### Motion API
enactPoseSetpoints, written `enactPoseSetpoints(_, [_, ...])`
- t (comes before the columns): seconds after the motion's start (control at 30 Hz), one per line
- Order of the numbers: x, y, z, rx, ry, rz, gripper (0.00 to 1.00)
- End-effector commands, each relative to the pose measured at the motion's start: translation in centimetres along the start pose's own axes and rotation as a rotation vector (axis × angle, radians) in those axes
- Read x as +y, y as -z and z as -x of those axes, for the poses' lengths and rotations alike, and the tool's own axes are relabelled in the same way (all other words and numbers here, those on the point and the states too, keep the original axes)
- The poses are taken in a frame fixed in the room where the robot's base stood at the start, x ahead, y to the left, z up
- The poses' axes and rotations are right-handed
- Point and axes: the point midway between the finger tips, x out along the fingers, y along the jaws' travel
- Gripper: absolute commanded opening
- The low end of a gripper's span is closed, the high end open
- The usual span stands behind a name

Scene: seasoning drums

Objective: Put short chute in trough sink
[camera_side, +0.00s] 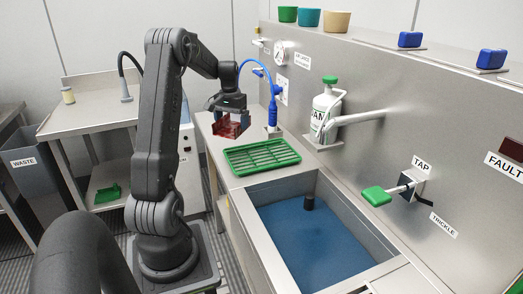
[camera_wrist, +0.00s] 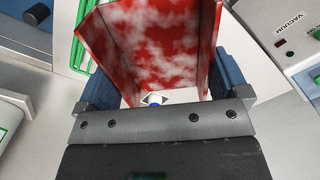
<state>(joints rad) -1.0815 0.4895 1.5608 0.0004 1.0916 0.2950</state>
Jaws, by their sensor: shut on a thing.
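The short chute (camera_side: 229,127) is a red, open channel with whitish residue smeared over its inner face. It fills the upper middle of the wrist view (camera_wrist: 150,45). My gripper (camera_side: 232,108) is shut on it, with blue jaws on both sides in the wrist view (camera_wrist: 155,88). The chute is held in the air above the left end of the counter, left of and behind the green rack. The trough sink (camera_side: 347,207) is at the front right of the rack, with blue liquid and a dark upright stub inside.
The green slotted rack (camera_side: 262,155) lies between the chute and the sink. A blue-hosed sprayer (camera_side: 273,112), a white bottle with green cap (camera_side: 326,105), a spout (camera_side: 358,121) and a green-handled tap (camera_side: 377,195) line the back. A waste bin (camera_side: 28,178) stands far left.

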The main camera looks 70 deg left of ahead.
Motion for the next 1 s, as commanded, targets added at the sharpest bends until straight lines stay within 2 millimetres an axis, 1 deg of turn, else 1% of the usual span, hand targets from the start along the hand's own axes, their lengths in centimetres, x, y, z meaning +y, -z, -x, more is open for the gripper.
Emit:
enactPoseSetpoints(0.03, [1.0, 0.5, -0.6, -0.001, -0.001, -0.006, 0.62])
enactPoseSetpoints(0.3, [6.0, 3.6, -4.1, -0.001, -0.001, -0.005, 0.62])
enactPoseSetpoints(0.47, [8.1, 4.9, -5.6, 0.001, 0.000, -0.003, 0.62])
enactPoseSetpoints(0.67, [8.9, 5.4, -6.3, 0.001, 0.000, -0.001, 0.62])
enactPoseSetpoints(0.77, [8.9, 5.4, -7.4, -0.002, -0.001, 0.000, 0.62])
enactPoseSetpoints(0.9, [8.8, 5.3, -9.5, -0.003, -0.001, 0.000, 0.62])
enactPoseSetpoints(1.0, [8.8, 5.4, -10.1, 0.001, 0.000, 0.000, 0.62])
